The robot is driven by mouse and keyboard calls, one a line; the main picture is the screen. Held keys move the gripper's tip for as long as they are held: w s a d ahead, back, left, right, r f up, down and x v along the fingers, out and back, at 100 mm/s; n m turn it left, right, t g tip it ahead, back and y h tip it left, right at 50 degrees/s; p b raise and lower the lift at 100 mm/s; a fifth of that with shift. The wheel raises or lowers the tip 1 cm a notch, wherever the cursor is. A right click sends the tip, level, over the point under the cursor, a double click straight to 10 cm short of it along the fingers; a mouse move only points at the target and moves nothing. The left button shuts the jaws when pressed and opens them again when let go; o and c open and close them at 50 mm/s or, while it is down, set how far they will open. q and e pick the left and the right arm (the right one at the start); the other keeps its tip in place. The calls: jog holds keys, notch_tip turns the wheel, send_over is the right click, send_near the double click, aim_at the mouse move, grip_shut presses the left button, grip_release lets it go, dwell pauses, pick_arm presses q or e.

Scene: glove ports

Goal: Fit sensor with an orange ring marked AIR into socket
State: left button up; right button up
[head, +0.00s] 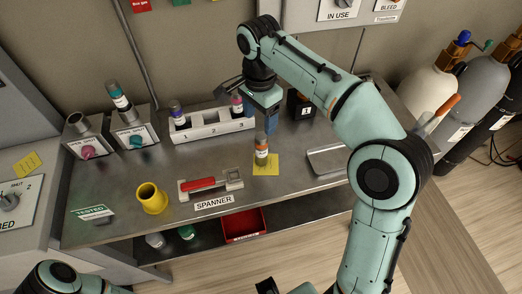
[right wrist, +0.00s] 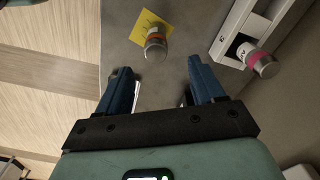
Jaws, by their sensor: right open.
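The sensor with the orange ring (head: 262,148) stands upright on a yellow note (head: 265,168) on the steel bench; the AIR marking is too small to read. In the right wrist view the sensor (right wrist: 155,44) is just beyond the fingertips, apart from them. My right gripper (head: 271,118) is open and empty, above and behind the sensor; it also shows in the right wrist view (right wrist: 160,72). An angled socket block (head: 85,138) with a pink knob has an empty mouth. A similar block (head: 134,130) with a teal knob holds a teal-ringed sensor (head: 118,96). My left gripper is out of view.
A white numbered rack (head: 212,128) holds a purple-ringed sensor (head: 177,115) and a pink-ringed one (head: 237,106). A yellow cup (head: 151,198), a red-handled spanner (head: 200,185) and a shallow tray (head: 327,160) lie on the bench. Gas cylinders (head: 432,87) stand at right.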

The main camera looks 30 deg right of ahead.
aim_at(260, 134)
jog(key=f+b, duration=0.1)
jog(key=f, duration=0.4)
jog(key=shift+s+f, duration=0.15)
jog(key=shift+s, duration=0.05)
jog(key=shift+w+f, duration=0.1)
jog(key=shift+f, duration=0.5)
jog(key=f, duration=0.1)
jog(key=f+b, duration=0.1)
jog(key=f, duration=0.3)
jog(key=shift+s+f, duration=0.1)
jog(key=shift+s, duration=0.15)
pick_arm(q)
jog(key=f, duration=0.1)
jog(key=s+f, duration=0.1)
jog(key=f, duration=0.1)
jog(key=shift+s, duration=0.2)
pick_arm(e)
grip_shut()
